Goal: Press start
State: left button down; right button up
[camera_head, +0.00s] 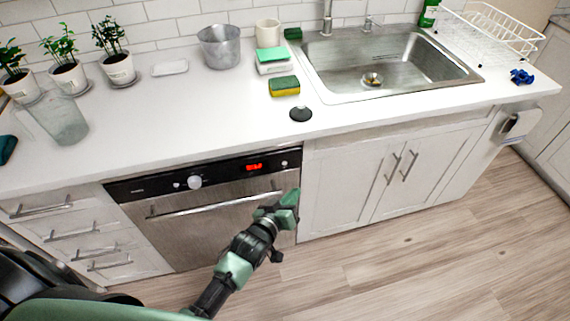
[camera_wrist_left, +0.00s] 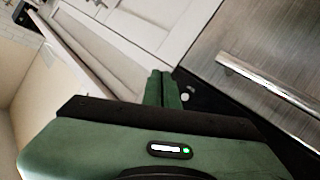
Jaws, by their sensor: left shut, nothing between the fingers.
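A dishwasher (camera_head: 215,222) with a steel door is built in under the counter. Its black control panel (camera_head: 225,175) has a light knob (camera_head: 195,182), a red lit display (camera_head: 254,166) and a small round button (camera_head: 284,163) at the right end. My left gripper (camera_head: 292,197) is shut and empty, in front of the door's right edge and lower in the picture than the button. In the left wrist view its green fingers (camera_wrist_left: 163,88) are together, with a small pale round button (camera_wrist_left: 185,97) just right of them. I cannot tell whether they touch it.
The dishwasher's bar handle (camera_head: 215,204) sticks out below the panel and also shows in the left wrist view (camera_wrist_left: 270,100). Drawers (camera_head: 85,235) are on the left, cupboard doors (camera_head: 345,190) on the right. The counter (camera_head: 170,110) holds plants, a pitcher, sponges and a sink. The floor is clear.

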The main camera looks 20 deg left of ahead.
pick_arm(q)
jog(key=b, duration=0.2)
send_near(293, 163)
jog(key=w+d+f, duration=0.2)
jog(key=shift+w+a+r, duration=0.25)
jog(key=shift+w+a, duration=0.25)
jog(key=shift+w, duration=0.2)
jog(key=shift+w+a, duration=0.1)
dwell(1.3)
jog(key=shift+w+a, duration=0.15)
jog(key=shift+w, duration=0.1)
